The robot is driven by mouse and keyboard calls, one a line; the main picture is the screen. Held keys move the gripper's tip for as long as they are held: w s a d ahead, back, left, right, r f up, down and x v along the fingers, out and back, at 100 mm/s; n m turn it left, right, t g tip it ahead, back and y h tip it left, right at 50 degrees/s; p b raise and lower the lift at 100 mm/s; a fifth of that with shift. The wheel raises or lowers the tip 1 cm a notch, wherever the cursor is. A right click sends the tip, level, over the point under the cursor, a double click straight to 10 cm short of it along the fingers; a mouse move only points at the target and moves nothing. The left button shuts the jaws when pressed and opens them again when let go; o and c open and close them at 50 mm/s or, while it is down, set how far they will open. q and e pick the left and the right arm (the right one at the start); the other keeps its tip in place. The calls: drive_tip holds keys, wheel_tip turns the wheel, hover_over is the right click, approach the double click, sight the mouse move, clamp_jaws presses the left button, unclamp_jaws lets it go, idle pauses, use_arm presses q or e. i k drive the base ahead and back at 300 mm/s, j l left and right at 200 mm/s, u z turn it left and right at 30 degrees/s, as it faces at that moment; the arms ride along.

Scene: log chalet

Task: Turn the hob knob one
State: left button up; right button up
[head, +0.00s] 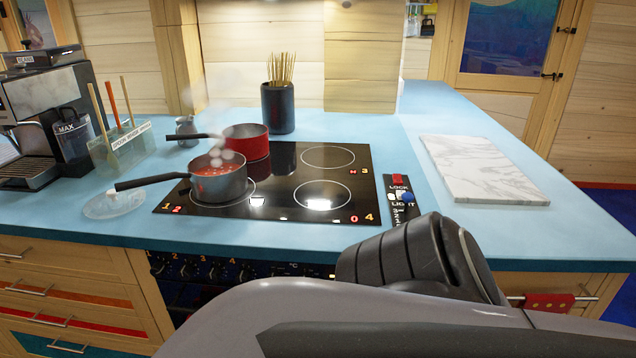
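The hob's control panel (215,270) is on the front of the unit, below the worktop edge, with a row of dark knobs and small numbers. A grey saucepan (218,180) with red contents steams on the front-left ring. A red saucepan (247,140) stands behind it. Neither gripper shows; a grey arm of mine crosses the lower foreground.
A marble board (483,168) lies on the blue worktop (430,118) at right. A lock and light switch strip (401,200) is beside the hob. A glass lid (114,204), coffee machine (45,110) and utensil holder (122,143) stand left. A dark skewer pot (277,107) is behind.

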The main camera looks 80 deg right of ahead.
sight(158, 269)
drive_tip(key=k+z, duration=0.1)
drive_tip(key=z, duration=2.1)
